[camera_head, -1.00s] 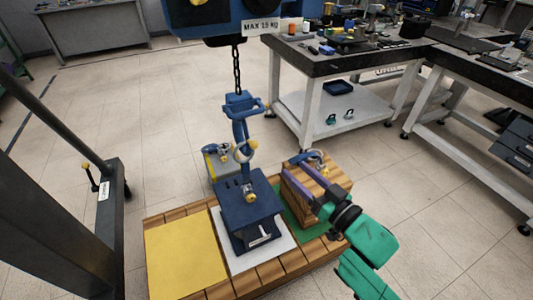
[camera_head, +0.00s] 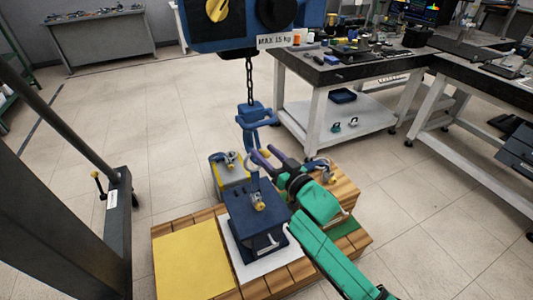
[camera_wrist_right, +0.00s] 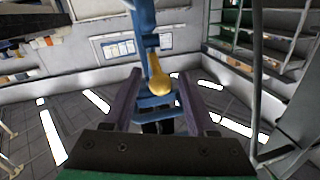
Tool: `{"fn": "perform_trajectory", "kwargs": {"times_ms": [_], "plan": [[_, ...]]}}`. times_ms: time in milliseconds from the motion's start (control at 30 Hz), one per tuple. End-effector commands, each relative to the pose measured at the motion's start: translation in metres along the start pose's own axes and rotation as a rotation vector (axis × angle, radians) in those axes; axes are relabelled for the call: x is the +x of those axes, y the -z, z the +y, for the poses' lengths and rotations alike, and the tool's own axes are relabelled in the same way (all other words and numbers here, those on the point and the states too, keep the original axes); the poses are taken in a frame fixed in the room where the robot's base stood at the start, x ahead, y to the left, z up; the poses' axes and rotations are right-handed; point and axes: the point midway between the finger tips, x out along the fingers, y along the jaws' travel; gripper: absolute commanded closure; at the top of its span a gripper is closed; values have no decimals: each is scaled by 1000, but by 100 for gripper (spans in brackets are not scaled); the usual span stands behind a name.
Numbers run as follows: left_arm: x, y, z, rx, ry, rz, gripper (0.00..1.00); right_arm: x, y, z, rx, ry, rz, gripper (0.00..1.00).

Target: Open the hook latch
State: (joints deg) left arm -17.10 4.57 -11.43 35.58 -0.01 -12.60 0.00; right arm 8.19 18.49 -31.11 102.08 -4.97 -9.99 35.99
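The blue hook (camera_head: 254,114) hangs on a chain above the dark blue block (camera_head: 243,222). In the right wrist view the hook's blue shank (camera_wrist_right: 143,32) runs down to a yellow rounded part (camera_wrist_right: 160,83), possibly the latch. My right gripper (camera_head: 262,152) is at the lower part of the hook and hides some of it. In the wrist view its two purple fingers (camera_wrist_right: 160,75) stand apart on either side of the yellow part, with gaps visible on both sides. My left gripper is not in view.
A wooden pallet (camera_head: 255,286) carries a yellow mat (camera_head: 190,262), the blue block on a white mat, and a wooden block (camera_head: 343,192). A grey-yellow block (camera_head: 226,180) stands behind. The hoist body (camera_head: 240,35) hangs above. A workbench (camera_head: 325,75) stands behind at right.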

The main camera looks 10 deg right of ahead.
Motion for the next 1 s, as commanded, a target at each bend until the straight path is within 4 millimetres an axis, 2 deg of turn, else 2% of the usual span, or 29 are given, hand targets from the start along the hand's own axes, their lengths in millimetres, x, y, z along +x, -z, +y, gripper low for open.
{"fn": "perform_trajectory", "kwargs": {"times_ms": [33, 100, 133, 1000], "plan": [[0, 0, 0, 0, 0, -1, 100, 0, 0, 0, 0, 0, 0, 66], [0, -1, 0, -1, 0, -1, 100, 0, 0, 0, 0, 0, 0, 92], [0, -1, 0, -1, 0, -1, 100, 0, 0, 0, 0, 0, 0, 100], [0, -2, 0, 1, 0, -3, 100, 0, 0, 0, 0, 0, -1, 100]]}}
